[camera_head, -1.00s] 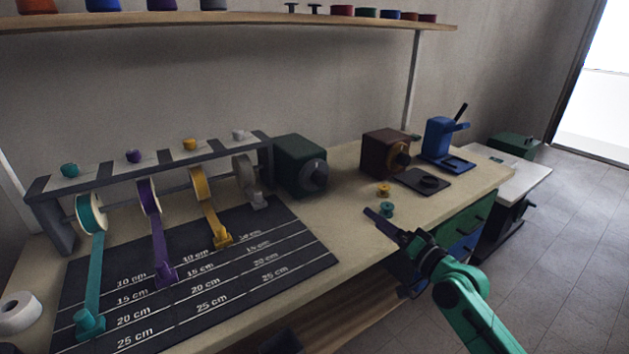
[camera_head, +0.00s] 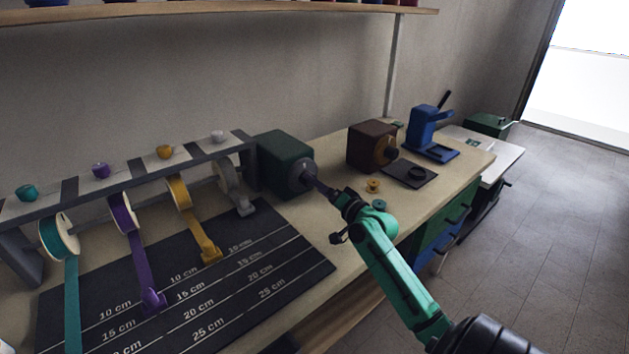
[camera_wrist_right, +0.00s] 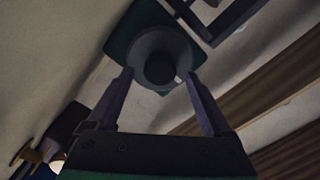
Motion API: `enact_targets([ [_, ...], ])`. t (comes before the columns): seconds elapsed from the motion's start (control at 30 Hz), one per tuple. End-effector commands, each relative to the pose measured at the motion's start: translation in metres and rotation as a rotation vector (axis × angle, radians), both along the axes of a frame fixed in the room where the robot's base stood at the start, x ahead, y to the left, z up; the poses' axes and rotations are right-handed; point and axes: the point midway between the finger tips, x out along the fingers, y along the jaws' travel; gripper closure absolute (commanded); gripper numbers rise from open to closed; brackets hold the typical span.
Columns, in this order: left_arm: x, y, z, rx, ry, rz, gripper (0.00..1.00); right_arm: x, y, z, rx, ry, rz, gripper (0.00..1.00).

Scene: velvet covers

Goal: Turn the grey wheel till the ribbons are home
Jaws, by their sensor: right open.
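The grey wheel (camera_head: 302,174) is on the front of a dark green box (camera_head: 283,152) at the right end of the ribbon rack (camera_head: 150,172). My right gripper (camera_head: 320,186) is at the wheel, its jaws open. In the right wrist view its two fingers (camera_wrist_right: 158,84) point at the wheel (camera_wrist_right: 146,48), one on each side of the dark hub; I cannot tell whether they touch. Teal (camera_head: 72,300), purple (camera_head: 138,262), yellow (camera_head: 198,230) and grey (camera_head: 236,190) ribbons hang unrolled from their spools. The teal ribbon's end is out of frame. My left gripper is not in view.
A black measuring mat (camera_head: 270,316) with centimetre lines lies under the ribbons. Right of the green box stand a brown box (camera_head: 366,142), a black plate (camera_head: 405,173) and a blue press (camera_head: 424,128). Small yellow (camera_head: 373,185) and teal (camera_head: 379,205) spools sit near my right forearm.

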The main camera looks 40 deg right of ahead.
Motion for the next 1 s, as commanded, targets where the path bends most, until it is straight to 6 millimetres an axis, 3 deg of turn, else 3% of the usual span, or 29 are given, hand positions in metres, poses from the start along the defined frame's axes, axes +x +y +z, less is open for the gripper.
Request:
enact_targets([
  [0.13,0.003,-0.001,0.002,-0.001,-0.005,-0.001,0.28,0.016,-0.001,0.001,-0.002,-0.001,-0.001,0.16],
  [0.37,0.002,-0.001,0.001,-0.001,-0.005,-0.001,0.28,0.018,0.000,-0.001,-0.002,0.001,-0.001,0.16],
  [0.4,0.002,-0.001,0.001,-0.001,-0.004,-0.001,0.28,0.018,0.000,-0.001,-0.002,0.001,-0.001,0.19],
  [0.43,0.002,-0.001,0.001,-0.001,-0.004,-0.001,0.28,0.017,0.000,-0.001,-0.002,0.001,-0.001,0.31],
  [0.6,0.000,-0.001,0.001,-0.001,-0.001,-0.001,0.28,0.017,0.000,-0.001,-0.001,0.001,-0.001,0.96],
  [0.63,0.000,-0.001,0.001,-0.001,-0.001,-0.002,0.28,0.017,0.000,-0.001,-0.001,0.001,-0.001,1.00],
  [1.0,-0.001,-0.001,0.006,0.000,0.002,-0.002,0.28,0.017,0.000,0.000,0.056,0.000,-0.001,1.00],
])
